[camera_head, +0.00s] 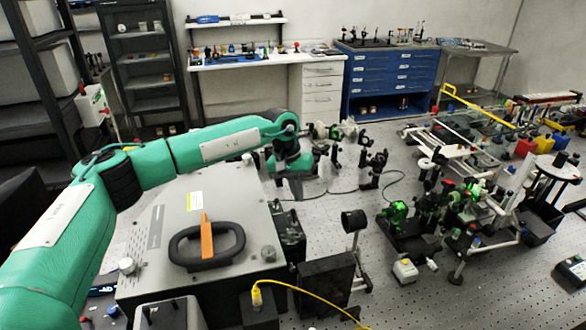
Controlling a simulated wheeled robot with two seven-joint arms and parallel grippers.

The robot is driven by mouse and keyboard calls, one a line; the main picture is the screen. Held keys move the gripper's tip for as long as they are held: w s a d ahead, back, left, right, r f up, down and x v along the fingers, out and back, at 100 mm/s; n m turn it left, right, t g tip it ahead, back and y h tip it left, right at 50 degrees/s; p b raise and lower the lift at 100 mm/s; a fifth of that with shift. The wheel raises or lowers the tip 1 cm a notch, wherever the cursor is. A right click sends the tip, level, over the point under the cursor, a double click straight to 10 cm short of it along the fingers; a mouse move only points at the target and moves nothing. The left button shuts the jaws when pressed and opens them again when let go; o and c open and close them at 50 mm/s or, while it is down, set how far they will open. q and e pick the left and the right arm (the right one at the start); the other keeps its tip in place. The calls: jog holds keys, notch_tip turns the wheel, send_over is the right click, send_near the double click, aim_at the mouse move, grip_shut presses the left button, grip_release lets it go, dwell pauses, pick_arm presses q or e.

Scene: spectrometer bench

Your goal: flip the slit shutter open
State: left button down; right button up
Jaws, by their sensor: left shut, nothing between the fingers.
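A grey spectrometer box (160,235) stands on the bench at the lower left. A black oval ring (178,246) with an orange lever (206,238) sits on its top; the lever points away from me. I cannot tell for sure which part is the slit shutter. Dark fittings (289,222) stick out from the box's right side. My left gripper (296,190) is shut and empty, pointing down above the box's far right corner, close to these fittings. I cannot tell whether it touches them. My right gripper is not in view.
A yellow cable (300,289) runs across the front. A black post mount (354,222) and green optics (398,212) stand to the right on the perforated bench (385,285). More mounts stand behind my gripper. Bare bench shows at the lower right.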

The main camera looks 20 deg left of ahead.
aim_at(293, 215)
pick_arm(q)
jog(key=s+p, duration=0.2)
jog(key=s, duration=0.1)
jog(key=shift+f+p, duration=0.15)
jog(key=shift+p, duration=0.15)
jog(key=shift+s, duration=0.4)
jog(key=shift+w+d, duration=0.1)
